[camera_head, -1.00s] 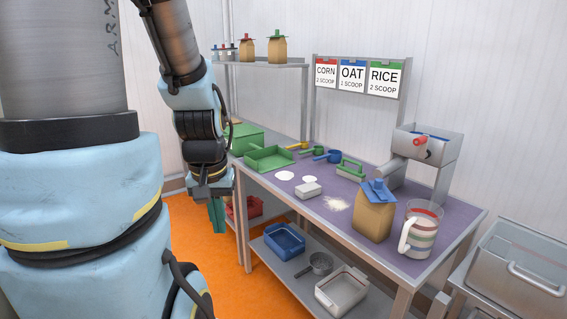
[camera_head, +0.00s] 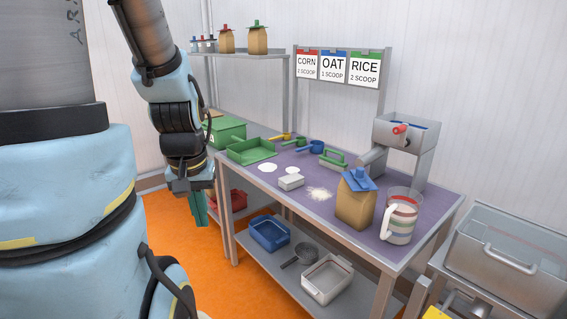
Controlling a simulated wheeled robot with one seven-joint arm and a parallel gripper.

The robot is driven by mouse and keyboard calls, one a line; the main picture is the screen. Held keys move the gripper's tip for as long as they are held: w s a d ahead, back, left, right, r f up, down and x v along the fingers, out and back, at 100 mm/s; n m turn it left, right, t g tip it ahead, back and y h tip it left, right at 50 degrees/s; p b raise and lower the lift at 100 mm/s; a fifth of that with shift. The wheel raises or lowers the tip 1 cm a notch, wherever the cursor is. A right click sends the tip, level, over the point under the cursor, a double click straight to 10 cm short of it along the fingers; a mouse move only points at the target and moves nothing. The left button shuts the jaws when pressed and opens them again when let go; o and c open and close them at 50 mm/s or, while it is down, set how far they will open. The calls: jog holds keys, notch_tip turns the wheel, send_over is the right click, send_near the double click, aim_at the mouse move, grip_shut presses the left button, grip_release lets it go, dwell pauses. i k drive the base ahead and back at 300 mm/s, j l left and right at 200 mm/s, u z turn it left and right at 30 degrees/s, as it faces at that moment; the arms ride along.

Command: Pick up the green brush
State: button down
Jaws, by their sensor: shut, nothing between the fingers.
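The green brush (camera_head: 333,158) lies on the purple tabletop (camera_head: 340,240) towards the back, with its green handle on top, left of the metal hopper machine. My gripper (camera_head: 198,222) hangs pointing down at the left, off the left end of the table and well away from the brush. Its teal fingers are shut with nothing between them.
A green dustpan-like tray (camera_head: 252,150), a white block (camera_head: 290,182), spilled powder (camera_head: 319,194), a paper bag (camera_head: 356,203) and a striped jug (camera_head: 401,216) stand on the table. The hopper machine (camera_head: 400,150) stands at the back right. Orange floor (camera_head: 190,262) lies below my gripper.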

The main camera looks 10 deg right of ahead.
aim_at(339, 165)
jog(key=i+j+u, duration=0.25)
jog(key=i, duration=0.15)
jog(key=i+j+u, duration=0.3)
jog(key=i+j+z, duration=0.1)
jog(key=i, duration=1)
jog(key=i+l+z, duration=0.1)
jog(key=i+z, duration=0.5)
jog(key=z, duration=0.25)
jog(key=i+z, duration=0.4)
jog(key=i+j+z, duration=0.15)
jog(key=z, duration=0.25)
